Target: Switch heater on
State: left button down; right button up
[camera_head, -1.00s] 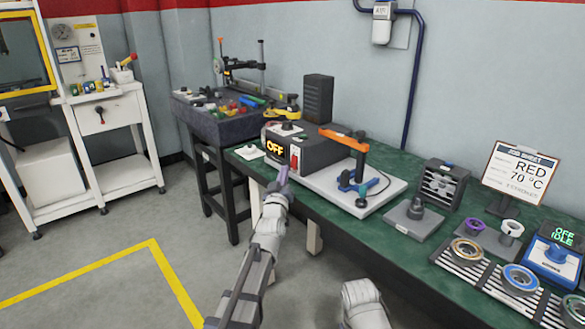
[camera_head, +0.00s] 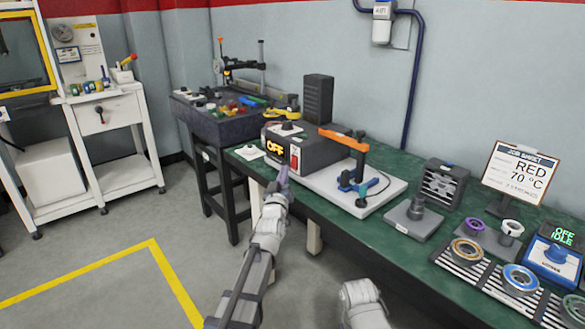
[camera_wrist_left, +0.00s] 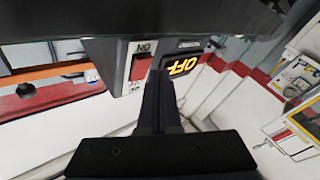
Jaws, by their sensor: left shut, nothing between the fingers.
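The heater (camera_head: 312,148) is a dark grey box on the green bench, with a lit orange OFF display (camera_head: 274,149) and a red rocker switch (camera_head: 295,159) on its front. In the left wrist view the red switch (camera_wrist_left: 141,67) sits under a label, beside the OFF display (camera_wrist_left: 183,66). My left gripper (camera_head: 283,174) is shut and empty, just in front of the heater's front, close below the switch. In the left wrist view its fingers (camera_wrist_left: 160,80) point at the panel beside the switch; contact cannot be told. My right gripper is not in view; only part of that arm shows.
A grey block (camera_head: 413,218), rings on a rack (camera_head: 487,273), a blue device (camera_head: 553,254) and a job sheet reading RED 70 °C (camera_head: 521,171) are further right.

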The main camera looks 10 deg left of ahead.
pick_arm(q)
jog(key=shift+w+d, duration=0.25)
jog(key=shift+w, duration=0.1)
jog(key=shift+w+d+f, duration=0.1)
jog(key=shift+w+d, duration=0.1)
jog(key=shift+w, duration=0.05)
dwell(0.8)
jog(key=shift+s+a, duration=0.1)
jog(key=shift+s+a, duration=0.4)
jog(key=shift+s, duration=0.1)
dwell(0.3)
jog(key=shift+s+a+r+p, duration=0.2)
jog(key=shift+s+a, duration=0.55)
jog(key=shift+s, duration=0.25)
jog(key=shift+s+a+r+p, duration=0.2)
jog(key=shift+s+a, duration=0.55)
jog(key=shift+s, duration=0.25)
